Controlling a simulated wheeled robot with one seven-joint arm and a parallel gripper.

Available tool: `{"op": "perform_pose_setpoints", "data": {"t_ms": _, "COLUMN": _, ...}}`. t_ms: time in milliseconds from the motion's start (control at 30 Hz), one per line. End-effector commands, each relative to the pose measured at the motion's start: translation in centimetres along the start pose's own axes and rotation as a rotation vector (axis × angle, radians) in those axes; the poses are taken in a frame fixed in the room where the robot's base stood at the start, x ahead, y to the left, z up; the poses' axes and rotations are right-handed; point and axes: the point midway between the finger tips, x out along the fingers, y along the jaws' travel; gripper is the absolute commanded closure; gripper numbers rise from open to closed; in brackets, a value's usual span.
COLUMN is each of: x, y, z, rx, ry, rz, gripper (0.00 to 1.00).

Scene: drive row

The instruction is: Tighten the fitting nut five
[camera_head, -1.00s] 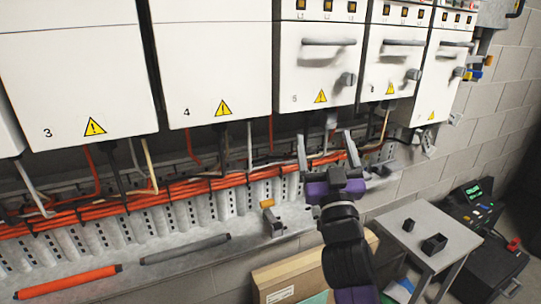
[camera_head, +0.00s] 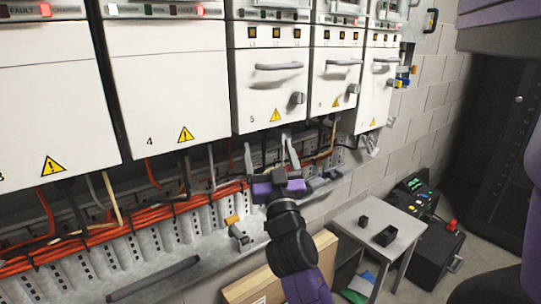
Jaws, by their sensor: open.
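Short grey parts and cables show below the cabinet, partly behind my fingers. My gripper (camera_head: 268,146) points up just below this cabinet. Its two grey fingers stand apart, with nothing visible between them. I cannot tell how far the fingertips are from the fitting.
Orange cables (camera_head: 128,222) run along a slotted grey duct behind my gripper. A grey ledge holds a dark bar (camera_head: 153,279) and a small clamp (camera_head: 238,235). A small table (camera_head: 376,228) with two dark boxes stands at right, near a black case (camera_head: 430,252).

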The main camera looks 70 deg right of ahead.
Motion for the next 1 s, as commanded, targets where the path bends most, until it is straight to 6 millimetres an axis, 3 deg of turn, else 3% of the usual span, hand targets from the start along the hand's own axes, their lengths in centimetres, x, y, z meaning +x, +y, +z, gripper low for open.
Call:
{"op": "perform_pose_setpoints", "data": {"t_ms": 500, "x": 5.2, "y": 0.0, "z": -0.1, "rx": -0.001, "ry": 0.001, "rz": -0.001, "gripper": 0.18}}
{"op": "perform_pose_setpoints", "data": {"t_ms": 1000, "x": 5.9, "y": 0.0, "z": 0.0, "rx": -0.001, "ry": 0.001, "rz": -0.001, "gripper": 0.18}}
